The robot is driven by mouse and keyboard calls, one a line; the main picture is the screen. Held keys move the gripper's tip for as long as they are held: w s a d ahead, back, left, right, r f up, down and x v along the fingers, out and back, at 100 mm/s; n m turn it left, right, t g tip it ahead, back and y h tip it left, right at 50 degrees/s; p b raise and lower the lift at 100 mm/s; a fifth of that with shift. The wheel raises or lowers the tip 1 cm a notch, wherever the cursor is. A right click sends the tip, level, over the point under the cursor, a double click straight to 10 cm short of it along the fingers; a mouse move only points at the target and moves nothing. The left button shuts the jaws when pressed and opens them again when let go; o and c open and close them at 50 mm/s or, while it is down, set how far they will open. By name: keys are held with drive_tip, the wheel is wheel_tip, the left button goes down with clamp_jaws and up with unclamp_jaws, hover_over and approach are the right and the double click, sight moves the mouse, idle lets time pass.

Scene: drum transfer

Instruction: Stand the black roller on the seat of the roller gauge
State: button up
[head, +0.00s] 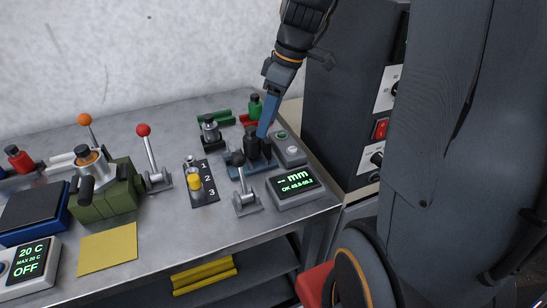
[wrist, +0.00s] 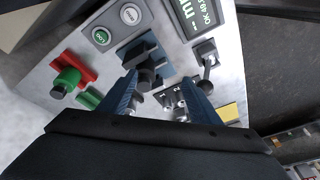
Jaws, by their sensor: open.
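The black roller (head: 251,139) stands upright, or nearly so, at the blue roller gauge (head: 234,171). Whether it rests fully on the seat I cannot tell. In the wrist view the black roller (wrist: 148,74) is by the dark blue gauge block (wrist: 133,49), just past my fingertips. My gripper (head: 263,135) points down beside the roller from the upper right, with blue fingers. In the wrist view my gripper (wrist: 160,82) has its fingers spread wide, with nothing clasped. The gauge display (head: 295,185) shows dashes, "mm" and an OK range.
A black-knobbed lever (head: 245,199) stands in front of the gauge. A button box (head: 290,150) is right of it. A silver roller (head: 210,129) and a green roller (head: 255,106) stand behind. A numbered rack (head: 204,190) with a yellow roller is left. A dark cabinet (head: 342,100) stands right.

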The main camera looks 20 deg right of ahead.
drive_tip(key=s+a+f+m+h, duration=0.1)
drive_tip(key=s+f+m, duration=0.1)
drive_tip(key=s+m, duration=0.1)
drive_tip(key=s+a+f+m+h, duration=0.1)
drive_tip(key=s+f+m, duration=0.1)
drive_tip(key=s+m, duration=0.1)
drive_tip(key=s+f+m, duration=0.2)
drive_tip(key=s+m, duration=0.1)
drive_tip(key=s, duration=0.1)
drive_tip(key=shift+s+a+f+h, duration=0.25)
drive_tip(key=shift+s+a+h, duration=0.05)
drive_tip(key=shift+a+h, duration=0.1)
drive_tip(key=shift+s+a+f+m, duration=0.15)
drive_tip(key=shift+s+f+m, duration=0.2)
drive_tip(key=shift+s+m, duration=0.25)
